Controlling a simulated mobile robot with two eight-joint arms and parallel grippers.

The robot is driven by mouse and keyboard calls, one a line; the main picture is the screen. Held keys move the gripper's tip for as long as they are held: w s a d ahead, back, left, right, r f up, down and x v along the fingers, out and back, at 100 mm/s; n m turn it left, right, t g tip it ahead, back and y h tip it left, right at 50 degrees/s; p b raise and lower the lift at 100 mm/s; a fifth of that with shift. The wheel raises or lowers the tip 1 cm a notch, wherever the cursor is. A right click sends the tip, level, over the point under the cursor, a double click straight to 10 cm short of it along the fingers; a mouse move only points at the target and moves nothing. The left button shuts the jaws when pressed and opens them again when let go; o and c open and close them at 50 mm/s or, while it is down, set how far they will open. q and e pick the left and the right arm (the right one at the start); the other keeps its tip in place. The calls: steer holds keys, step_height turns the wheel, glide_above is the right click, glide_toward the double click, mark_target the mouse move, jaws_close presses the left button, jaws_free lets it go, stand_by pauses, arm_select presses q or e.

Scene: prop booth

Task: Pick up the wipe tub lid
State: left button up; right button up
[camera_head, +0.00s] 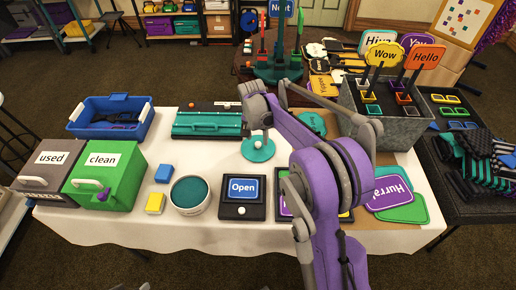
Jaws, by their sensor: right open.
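The wipe tub lid appears to be the teal disc (247,153) with a pale knob, lying flat on the white-covered table right of the middle. The round white tub (189,208) stands nearer the front, uncovered, with teal inside. My right gripper (262,126) is open just above the lid's knob, reached by my purple arm from the front. The arm hides part of the lid's surroundings, and I cannot tell whether the fingers touch the knob. My left gripper is not in view.
An Open sign (243,189) lies right of the tub.

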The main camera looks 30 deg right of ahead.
mark_target(258, 143)
steer(key=f, duration=0.3)
steer(key=shift+w+d+f, duration=0.1)
steer(key=shift+w+d, duration=0.1)
steer(key=shift+d, duration=0.05)
steer(key=shift+c, duration=0.2)
jaws_close()
